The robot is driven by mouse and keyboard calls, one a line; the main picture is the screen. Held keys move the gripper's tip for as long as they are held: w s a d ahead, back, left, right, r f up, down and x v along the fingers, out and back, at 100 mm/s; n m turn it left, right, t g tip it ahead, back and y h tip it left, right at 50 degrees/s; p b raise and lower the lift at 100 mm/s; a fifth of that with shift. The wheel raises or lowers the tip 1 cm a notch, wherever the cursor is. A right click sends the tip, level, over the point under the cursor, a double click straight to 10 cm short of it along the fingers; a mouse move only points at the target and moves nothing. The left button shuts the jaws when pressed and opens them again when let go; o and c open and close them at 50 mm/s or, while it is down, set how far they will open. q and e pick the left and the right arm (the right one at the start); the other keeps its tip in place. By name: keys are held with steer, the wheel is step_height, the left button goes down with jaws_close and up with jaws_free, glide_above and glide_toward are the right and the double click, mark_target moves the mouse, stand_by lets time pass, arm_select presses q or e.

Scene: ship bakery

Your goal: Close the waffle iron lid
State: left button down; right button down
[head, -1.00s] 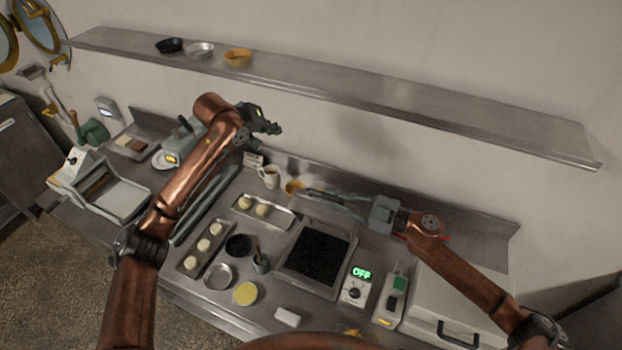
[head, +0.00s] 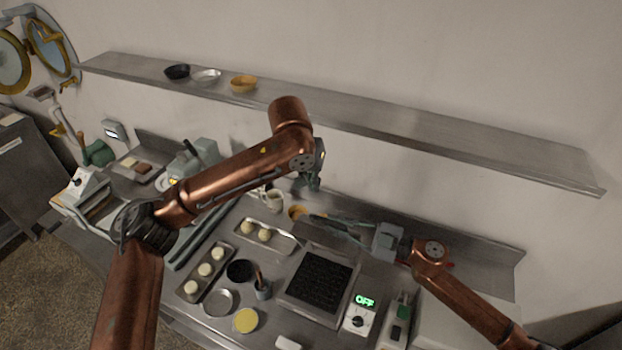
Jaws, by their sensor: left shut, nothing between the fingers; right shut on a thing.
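The waffle iron's dark gridded lower plate (head: 319,283) lies open to view on the counter. Its grey lid (head: 327,238) stands raised at the back of the plate. My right gripper (head: 335,224) reaches in from the right and is shut at the lid's upper edge; its fingers partly hide the edge, and the exact contact is hard to see. My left gripper (head: 314,184) is shut and empty, pointing down above the back of the counter, left of and above the lid. My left arm hides part of the counter behind it.
A control box with a green OFF display (head: 360,313) stands right of the plate. A dough tray (head: 287,241), a second dough tray (head: 187,292), a dark bowl (head: 240,270) and a yellow-filled bowl (head: 246,320) lie to the left. A wall shelf (head: 420,132) runs above.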

mark_target(311, 230)
arm_select(q)
steer(key=f, duration=0.2)
steer(key=s+f, duration=0.1)
steer(key=f, duration=0.2)
steer(key=shift+s+d+f, duration=0.15)
steer(key=shift+f, duration=0.15)
arm_select(e)
steer(key=shift+f, duration=0.1)
arm_select(q)
steer(key=shift+s+f, duration=0.25)
steer(key=shift+s, duration=0.15)
steer(key=shift+s+f, duration=0.1)
steer(key=shift+s, duration=0.05)
steer(key=shift+s+a+f+t, duration=0.2)
steer(key=shift+s+a+t, duration=0.25)
steer(key=shift+s, duration=0.3)
steer(key=shift+f, duration=0.1)
arm_select(e)
steer(key=c, duration=1.9)
jaws_free()
steer(key=shift+c, duration=0.2)
